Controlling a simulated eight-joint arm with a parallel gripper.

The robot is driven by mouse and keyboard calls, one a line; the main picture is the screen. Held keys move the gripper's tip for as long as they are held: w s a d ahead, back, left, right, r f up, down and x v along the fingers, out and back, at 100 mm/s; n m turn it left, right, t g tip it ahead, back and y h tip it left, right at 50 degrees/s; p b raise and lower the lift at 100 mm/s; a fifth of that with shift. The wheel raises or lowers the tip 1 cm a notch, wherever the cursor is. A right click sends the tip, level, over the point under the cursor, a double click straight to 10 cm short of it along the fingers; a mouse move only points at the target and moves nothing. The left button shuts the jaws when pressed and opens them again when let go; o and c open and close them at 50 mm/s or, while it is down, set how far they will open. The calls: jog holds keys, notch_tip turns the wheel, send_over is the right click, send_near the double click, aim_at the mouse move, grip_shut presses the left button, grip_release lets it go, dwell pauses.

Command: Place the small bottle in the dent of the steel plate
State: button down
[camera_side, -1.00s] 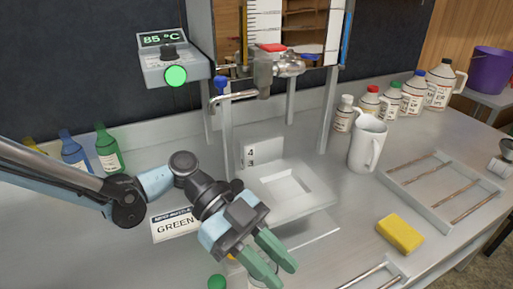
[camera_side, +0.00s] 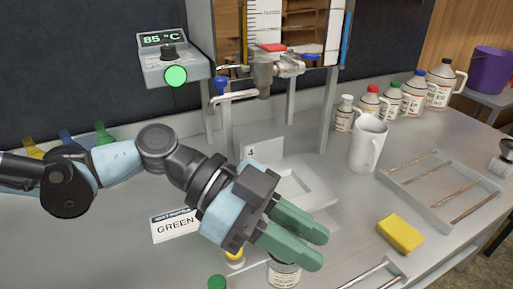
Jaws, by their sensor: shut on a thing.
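My gripper (camera_side: 312,247), with green fingers, is shut on a small bottle (camera_side: 284,274) with a printed label. The bottle's upper part is hidden behind the fingers, and its lower end is near the bottom edge of the picture. The steel plate (camera_side: 322,192), with a square dent, lies beyond the gripper under the tap. My gripper hides its near left part. The dent's visible part looks empty. The bottle is apart from the plate in the picture, on the near side.
A yellow cap (camera_side: 235,253) and a green cap (camera_side: 217,283) show below my gripper. A white jug (camera_side: 367,145), a yellow sponge (camera_side: 400,233) and a rack (camera_side: 440,190) stand to the right. The tap (camera_side: 265,75) hangs above the plate. A "GREEN" card (camera_side: 175,226) is left.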

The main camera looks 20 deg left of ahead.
jog(key=w+r+n+t+y, duration=0.1)
jog(key=w+r+n+t, duration=0.5)
jog(key=w, duration=0.6)
jog(key=shift+m+g, duration=0.3)
jog(key=shift+m, duration=0.3)
jog(key=shift+w+a+f, duration=0.9)
jog(key=shift+w+f, duration=0.7)
jog(key=shift+f, duration=0.05)
jog(key=shift+w+a+f, duration=0.9)
jog(key=shift+w+f, duration=0.7)
jog(key=shift+w, duration=0.05)
jog(key=shift+w+a+f, duration=0.9)
jog(key=shift+w+f, duration=0.7)
jog(key=shift+f, duration=0.05)
jog(key=c, duration=0.9)
grip_release()
jog(key=shift+f, duration=0.1)
